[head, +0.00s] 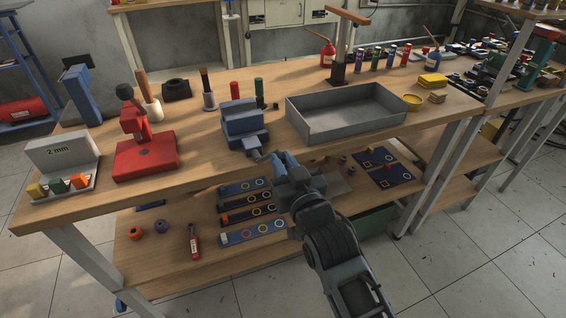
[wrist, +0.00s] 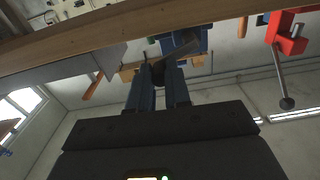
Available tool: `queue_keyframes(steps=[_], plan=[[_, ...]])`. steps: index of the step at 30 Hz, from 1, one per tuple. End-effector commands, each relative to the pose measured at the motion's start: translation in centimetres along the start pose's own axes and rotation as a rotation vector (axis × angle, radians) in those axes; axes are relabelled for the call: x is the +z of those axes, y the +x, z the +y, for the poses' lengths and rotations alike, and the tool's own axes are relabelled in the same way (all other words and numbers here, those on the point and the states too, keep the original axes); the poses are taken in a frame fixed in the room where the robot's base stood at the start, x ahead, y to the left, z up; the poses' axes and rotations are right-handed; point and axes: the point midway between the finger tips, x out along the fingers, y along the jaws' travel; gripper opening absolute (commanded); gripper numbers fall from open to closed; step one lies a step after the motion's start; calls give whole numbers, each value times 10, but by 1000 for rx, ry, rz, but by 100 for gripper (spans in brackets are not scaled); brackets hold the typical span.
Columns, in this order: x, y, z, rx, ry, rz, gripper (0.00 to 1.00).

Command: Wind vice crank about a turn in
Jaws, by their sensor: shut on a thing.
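The blue vice (head: 241,120) stands at the front edge of the upper bench. Its grey crank (head: 257,154) sticks out in front, over the edge. My gripper (head: 277,158) reaches up from below to the front of the vice, its blue fingers at the crank's right end. In the wrist view my gripper (wrist: 158,78) is shut on the crank's dark handle, which shows only in part between the fingertips. The grey crank arm (wrist: 181,50) runs up and to the right from there, in front of the blue vice (wrist: 197,38).
A grey open tray (head: 345,125) stands right of the vice on the bench. A red press (head: 145,155) stands to the left, its lever (wrist: 281,75) hanging at right in the wrist view. Below, the lower shelf (head: 170,262) holds dark strips with coloured rings.

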Motion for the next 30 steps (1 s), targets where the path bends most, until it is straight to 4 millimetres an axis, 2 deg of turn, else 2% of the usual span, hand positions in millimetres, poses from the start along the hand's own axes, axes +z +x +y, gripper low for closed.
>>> queue_keyframes(steps=[3, 4, 12, 22, 30], plan=[[2, -1, 0, 1, -1, -5, 0], [2, -1, 0, 1, -1, -5, 19], [1, 0, 0, 0, -1, -2, 43], [1, -7, 0, 0, -1, -2, 43], [2, -48, 0, 0, 1, -3, 43]])
